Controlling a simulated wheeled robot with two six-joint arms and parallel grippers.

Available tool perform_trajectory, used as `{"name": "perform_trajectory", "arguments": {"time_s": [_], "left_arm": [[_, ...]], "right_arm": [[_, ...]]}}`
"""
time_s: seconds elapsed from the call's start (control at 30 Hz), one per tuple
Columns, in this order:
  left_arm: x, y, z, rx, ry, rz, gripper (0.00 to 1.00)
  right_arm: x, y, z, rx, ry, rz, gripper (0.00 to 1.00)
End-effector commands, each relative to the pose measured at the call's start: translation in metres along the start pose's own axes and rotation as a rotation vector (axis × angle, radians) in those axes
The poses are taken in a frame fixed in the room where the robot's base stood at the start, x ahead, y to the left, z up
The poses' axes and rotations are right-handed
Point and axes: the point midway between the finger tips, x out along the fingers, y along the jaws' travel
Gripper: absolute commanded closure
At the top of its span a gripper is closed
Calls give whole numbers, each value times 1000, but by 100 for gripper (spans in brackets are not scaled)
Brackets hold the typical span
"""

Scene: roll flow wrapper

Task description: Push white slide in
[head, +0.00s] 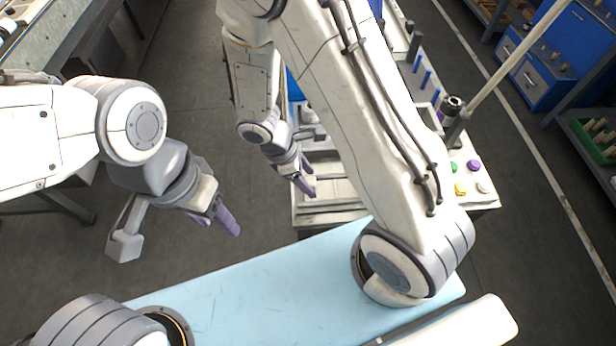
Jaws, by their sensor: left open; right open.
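The flow wrapper (340,191) stands ahead of me, with a pale, drawer-like front section. I cannot single out the white slide for certain; my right arm covers much of the machine. My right gripper (304,182) has purple fingers and is open. It is over the left front part of the machine, pointing down and to the right; I cannot tell whether it touches anything. My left gripper (224,217), also purple-fingered, is open and empty over the floor, left of the machine and apart from it.
Green, yellow, purple and white buttons (466,178) sit on the machine's right front corner. Blue pegs (422,72) stand farther back. The floor (190,110) between is clear.

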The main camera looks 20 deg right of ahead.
Motion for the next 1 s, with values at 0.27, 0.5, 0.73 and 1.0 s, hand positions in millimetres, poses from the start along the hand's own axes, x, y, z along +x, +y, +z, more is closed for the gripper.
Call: {"name": "perform_trajectory", "arguments": {"time_s": [0.27,0.5,0.73,1.0], "left_arm": [[0,0,0,0,0,0,50],[0,0,0,0,0,0,50],[0,0,0,0,0,0,50],[0,0,0,0,0,0,50]], "right_arm": [[0,0,0,0,0,0,100],[0,0,0,0,0,0,100],[-1,0,0,0,0,0,100],[-1,0,0,0,0,1,100]]}}
